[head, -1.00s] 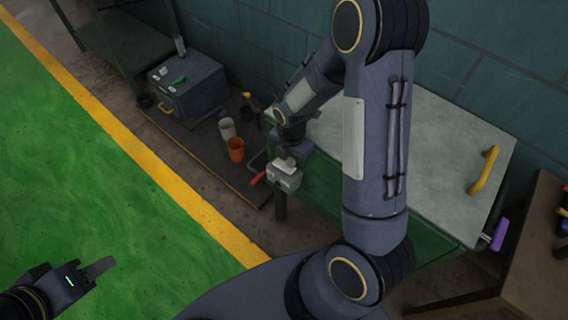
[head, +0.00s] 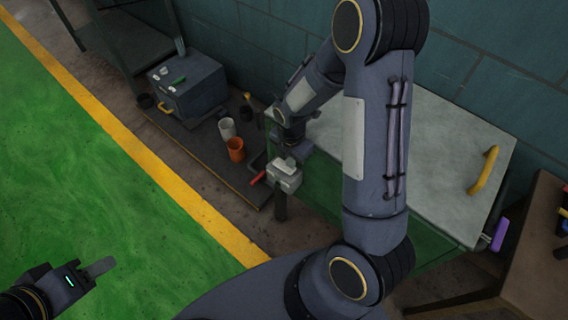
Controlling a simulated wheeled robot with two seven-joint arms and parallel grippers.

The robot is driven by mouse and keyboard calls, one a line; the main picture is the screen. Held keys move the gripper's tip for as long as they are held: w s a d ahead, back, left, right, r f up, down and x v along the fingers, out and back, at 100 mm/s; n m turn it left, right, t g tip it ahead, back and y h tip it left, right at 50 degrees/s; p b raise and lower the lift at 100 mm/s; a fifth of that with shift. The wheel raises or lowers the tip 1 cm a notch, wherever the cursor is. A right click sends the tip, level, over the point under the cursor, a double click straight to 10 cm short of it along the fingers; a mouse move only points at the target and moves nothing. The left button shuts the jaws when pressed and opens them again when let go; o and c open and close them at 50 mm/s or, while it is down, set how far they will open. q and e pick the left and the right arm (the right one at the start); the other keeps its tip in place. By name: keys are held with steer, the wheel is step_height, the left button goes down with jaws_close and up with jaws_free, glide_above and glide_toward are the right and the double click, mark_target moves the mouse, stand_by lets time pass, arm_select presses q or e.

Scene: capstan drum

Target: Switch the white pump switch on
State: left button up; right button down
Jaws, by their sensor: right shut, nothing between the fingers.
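A small grey box (head: 285,182) sits on a dark post in front of the green cabinet. A white piece, which looks like the pump switch (head: 286,164), is on top of it. My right gripper (head: 288,156) is shut with nothing held, pointing down right at the white piece. I cannot tell whether it touches, and the gripper partly hides the switch, so its on or off position is unclear. My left gripper (head: 98,268) is far off at the lower left, over the green floor; its fingers are seen edge-on.
A red handle (head: 257,178) sticks out left of the box. A white cup (head: 227,129), an orange cup (head: 236,150) and a blue-grey case (head: 188,84) stand on a dark platform behind. The cabinet top (head: 440,140) has a yellow handle (head: 483,170). The green floor is clear.

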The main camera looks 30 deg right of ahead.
steer(key=shift+f+b, duration=1)
steer(key=shift+f, duration=0.2)
stand_by(0.5)
steer(key=shift+r, duration=0.2)
step_height(320, 180, up, 7)
steer(key=p, duration=0.5)
steer(key=shift+f+p, duration=0.1)
steer(key=shift+p, duration=0.3)
